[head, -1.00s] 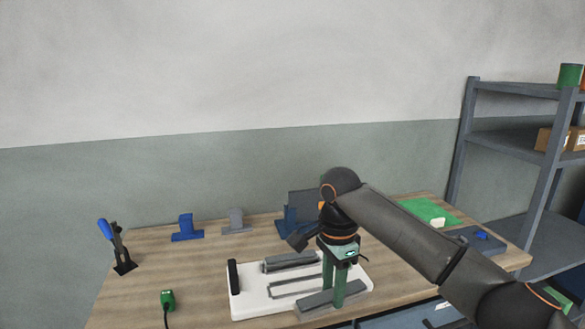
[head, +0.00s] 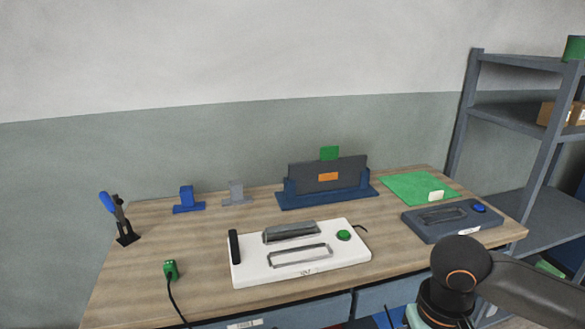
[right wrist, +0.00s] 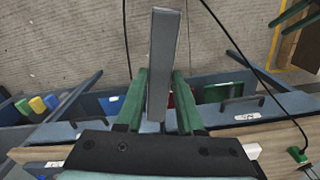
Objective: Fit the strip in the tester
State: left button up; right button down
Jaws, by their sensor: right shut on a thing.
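My right gripper (right wrist: 163,85) is shut on a long grey strip (right wrist: 163,60), which sticks out beyond its green fingers in the right wrist view. In the head view only my right arm's dark wrist shows at the bottom right; the fingers and strip are largely out of frame. The tester appears to be the white unit (head: 350,258) at the table's front middle. It has an empty-looking oblong recess (head: 300,256), a raised grey bar (head: 291,232) behind it, a black handle (head: 235,246) and a green button (head: 344,235). The strip is apart from it. My left gripper is out of view.
A dark unit with a blue button (head: 480,208) and a green mat (head: 405,187) are at the right. A dark blue stand (head: 330,195) is behind. A blue-handled clamp (head: 118,220) and a green corded item (head: 170,270) are left. Drawers (head: 380,299) lie below the edge.

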aim_at(442, 218)
jog(key=i+l+u, duration=0.15)
jog(key=l, duration=0.25)
jog(key=i+l+u, duration=0.15)
jog(key=l, duration=0.3)
jog(key=i+l+u, duration=0.2)
jog(key=l, duration=0.25)
jog(key=i+l+u, duration=0.15)
jog(key=l, duration=0.3)
jog(key=l+u, duration=0.15)
jog(key=l, duration=0.3)
jog(key=i+l+u, duration=0.15)
jog(key=l, duration=0.35)
